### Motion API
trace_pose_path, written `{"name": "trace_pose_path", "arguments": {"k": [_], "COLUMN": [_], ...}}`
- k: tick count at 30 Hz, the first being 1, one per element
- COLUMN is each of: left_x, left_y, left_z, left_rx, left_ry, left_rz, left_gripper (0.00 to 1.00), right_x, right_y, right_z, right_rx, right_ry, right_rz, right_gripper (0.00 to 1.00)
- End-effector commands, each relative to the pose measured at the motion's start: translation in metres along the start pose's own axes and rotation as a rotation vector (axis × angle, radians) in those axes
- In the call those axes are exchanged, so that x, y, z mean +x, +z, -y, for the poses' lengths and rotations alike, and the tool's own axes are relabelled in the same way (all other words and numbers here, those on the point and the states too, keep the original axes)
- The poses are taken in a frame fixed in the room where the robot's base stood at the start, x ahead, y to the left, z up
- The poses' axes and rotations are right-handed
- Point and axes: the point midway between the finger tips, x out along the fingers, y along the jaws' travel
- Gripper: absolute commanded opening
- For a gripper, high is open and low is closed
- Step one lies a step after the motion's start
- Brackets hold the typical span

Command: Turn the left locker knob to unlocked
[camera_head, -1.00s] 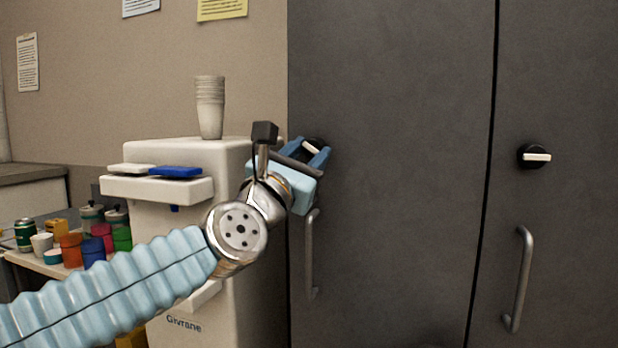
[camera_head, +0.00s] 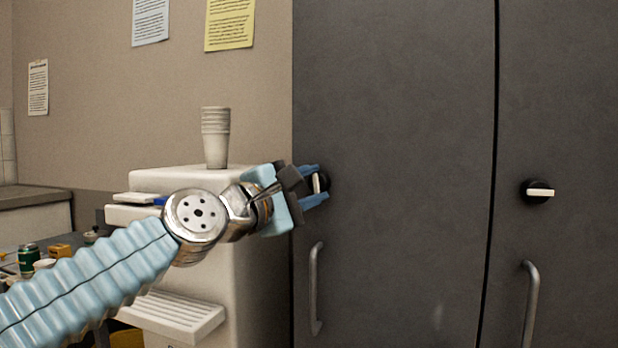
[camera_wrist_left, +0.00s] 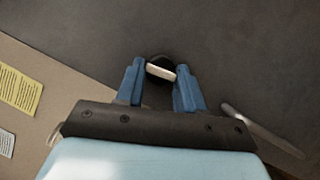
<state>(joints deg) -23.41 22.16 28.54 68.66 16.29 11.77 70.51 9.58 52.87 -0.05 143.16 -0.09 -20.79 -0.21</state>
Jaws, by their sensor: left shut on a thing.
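The left locker knob (camera_head: 322,183) is a black disc with a white bar, on the left grey locker door (camera_head: 390,120). In the head view the white bar shows close to upright. My left gripper (camera_head: 316,185) is shut on this knob, with a blue finger above and below it. In the left wrist view the white bar of the knob (camera_wrist_left: 160,71) lies between the two fingertips, and part of the black disc is hidden. The right locker knob (camera_head: 538,191) has its white bar level. My right gripper is in neither view.
Curved handles stand below the left knob (camera_head: 316,290) and the right knob (camera_head: 531,305). A white water dispenser (camera_head: 260,290) with a stack of cups (camera_head: 216,138) stands left of the lockers, behind my left arm. Notices (camera_head: 229,24) hang on the wall.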

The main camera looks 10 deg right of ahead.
Motion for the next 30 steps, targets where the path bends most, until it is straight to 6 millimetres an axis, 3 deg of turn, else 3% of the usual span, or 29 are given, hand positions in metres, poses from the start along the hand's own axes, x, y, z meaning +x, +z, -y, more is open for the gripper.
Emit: {"name": "trace_pose_path", "arguments": {"k": [10, 26, 27, 30], "left_x": [0.0003, 0.0002, 0.0002, 0.0002], "left_y": [0.0001, -0.0001, 0.0, 0.0], "left_z": [-0.0016, -0.0003, -0.0003, -0.0005], "left_rx": [0.118, 0.136, 0.136, 0.136], "left_ry": [-0.049, -0.058, -0.058, -0.057], "left_rz": [-0.001, 0.0, 0.0, 0.0], "left_gripper": [0.07, 0.07, 0.43, 0.59], "right_x": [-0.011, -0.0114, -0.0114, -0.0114], "right_y": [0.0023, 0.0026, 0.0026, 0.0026], "right_z": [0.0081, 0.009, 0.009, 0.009], "right_rx": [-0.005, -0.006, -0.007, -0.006], "right_ry": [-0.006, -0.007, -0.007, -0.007], "right_rz": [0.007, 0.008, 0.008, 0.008], "right_gripper": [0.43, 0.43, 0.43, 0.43]}}
